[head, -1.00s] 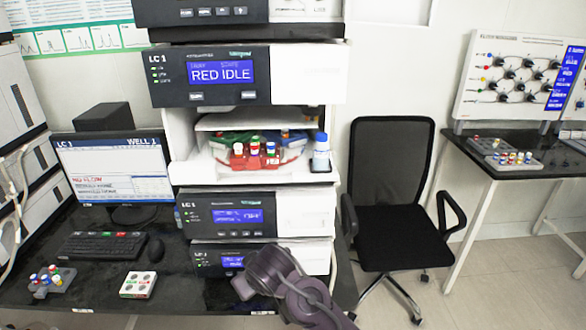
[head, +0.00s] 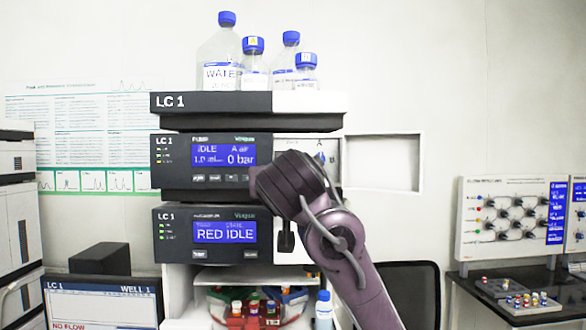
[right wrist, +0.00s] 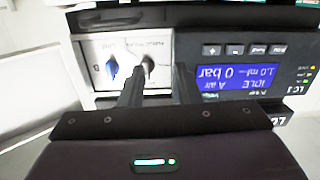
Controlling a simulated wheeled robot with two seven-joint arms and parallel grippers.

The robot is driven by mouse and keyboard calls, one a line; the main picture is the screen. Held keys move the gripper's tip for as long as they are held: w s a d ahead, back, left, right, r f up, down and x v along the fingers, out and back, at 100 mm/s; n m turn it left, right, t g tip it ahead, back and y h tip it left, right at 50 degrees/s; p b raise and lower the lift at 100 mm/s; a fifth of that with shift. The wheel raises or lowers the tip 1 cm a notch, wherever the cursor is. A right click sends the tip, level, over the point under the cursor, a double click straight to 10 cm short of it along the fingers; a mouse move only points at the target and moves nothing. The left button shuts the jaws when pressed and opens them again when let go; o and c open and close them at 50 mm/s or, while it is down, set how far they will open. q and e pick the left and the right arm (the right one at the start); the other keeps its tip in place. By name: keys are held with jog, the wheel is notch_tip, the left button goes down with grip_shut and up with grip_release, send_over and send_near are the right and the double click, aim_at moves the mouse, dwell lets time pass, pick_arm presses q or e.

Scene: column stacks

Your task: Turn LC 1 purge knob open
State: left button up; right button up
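The LC 1 pump module (head: 205,178) shows IDLE and 0 bar on its blue screen, also seen upside down in the right wrist view (right wrist: 238,84). Its white panel (right wrist: 100,48) carries a blue knob (right wrist: 112,68) and a dark round knob (right wrist: 149,63); the panel lettering is too small to read surely. The blue knob also shows in the head view (head: 320,158). My right gripper (right wrist: 160,70) is open in front of the panel. The dark knob lies between its fingertips in the picture, nearer the left finger; contact cannot be told. My left gripper is out of view.
Bottles (head: 222,65) with blue caps stand on the stack's top tray (head: 215,103). A black chair (head: 408,280) and a side table (head: 490,300) stand to the right.

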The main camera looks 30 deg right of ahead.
jog(key=shift+m+h, duration=0.5)
jog(key=shift+m, duration=0.1)
jog(key=w+d+r+p, duration=0.2)
jog(key=w+d, duration=0.1)
jog(key=w+d+r+p, duration=0.2)
jog(key=shift+d, duration=0.25)
jog(key=shift+f, duration=0.1)
jog(key=shift+w, duration=0.1)
jog(key=shift+c, duration=0.3)
grip_shut()
